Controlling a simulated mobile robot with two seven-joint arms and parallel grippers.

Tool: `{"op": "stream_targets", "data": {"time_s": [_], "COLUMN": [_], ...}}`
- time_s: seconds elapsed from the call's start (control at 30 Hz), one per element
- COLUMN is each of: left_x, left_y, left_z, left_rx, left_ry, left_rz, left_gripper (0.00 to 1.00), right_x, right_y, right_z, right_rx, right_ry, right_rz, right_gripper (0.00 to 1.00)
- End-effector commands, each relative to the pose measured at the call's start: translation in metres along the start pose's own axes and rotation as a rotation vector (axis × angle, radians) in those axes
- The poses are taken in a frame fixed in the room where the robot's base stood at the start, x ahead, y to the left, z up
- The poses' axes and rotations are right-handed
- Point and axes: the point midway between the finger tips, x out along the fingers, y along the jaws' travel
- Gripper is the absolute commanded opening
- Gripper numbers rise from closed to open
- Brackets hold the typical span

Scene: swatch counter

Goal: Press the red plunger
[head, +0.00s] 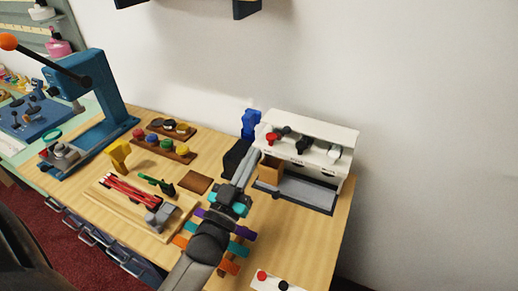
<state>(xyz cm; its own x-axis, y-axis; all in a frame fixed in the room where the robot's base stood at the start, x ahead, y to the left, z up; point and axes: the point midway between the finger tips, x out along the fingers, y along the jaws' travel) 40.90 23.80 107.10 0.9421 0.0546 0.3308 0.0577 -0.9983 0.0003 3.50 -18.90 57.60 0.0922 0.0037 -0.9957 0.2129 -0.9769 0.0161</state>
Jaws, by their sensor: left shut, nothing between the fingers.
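A white machine (342,142) stands at the right end of the wooden counter. On its top left is a small red knob (271,138), which looks like the red plunger. Dark and pale knobs sit to its right. My left arm comes up from the bottom, and its gripper (250,156) is shut and empty. Its tip appears just left of and below the red knob in the picture; I cannot tell the gap in depth. The arm hides part of the counter and the machine's left side. My right gripper is not in view.
A grey tray (308,193) lies before the machine, with a brown block (271,170) at its left. A blue object (250,122) stands behind. Coloured strips (240,231) lie under my arm. A white plate (276,284) with red and black buttons is at the front. A blue press (107,92) stands left.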

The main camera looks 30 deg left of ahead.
Motion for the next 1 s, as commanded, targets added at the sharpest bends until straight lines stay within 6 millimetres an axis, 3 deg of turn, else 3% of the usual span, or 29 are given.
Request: {"op": "stream_targets", "data": {"time_s": [0.57, 0.7, 1.0], "left_x": [0.094, 0.086, 0.080], "left_y": [0.000, 0.000, 0.000], "left_z": [-0.001, 0.022, 0.038], "left_rx": [0.001, 0.000, 0.000], "left_ry": [0.003, -0.005, -0.001], "left_rz": [0.001, 0.000, 0.001], "left_gripper": [0.00, 0.00, 0.00], "right_x": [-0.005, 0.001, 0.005], "right_y": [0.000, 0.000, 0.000], "right_z": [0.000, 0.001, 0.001], "right_rx": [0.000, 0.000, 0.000], "right_ry": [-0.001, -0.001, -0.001], "right_rz": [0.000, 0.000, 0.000], "right_gripper": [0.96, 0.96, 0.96]}}
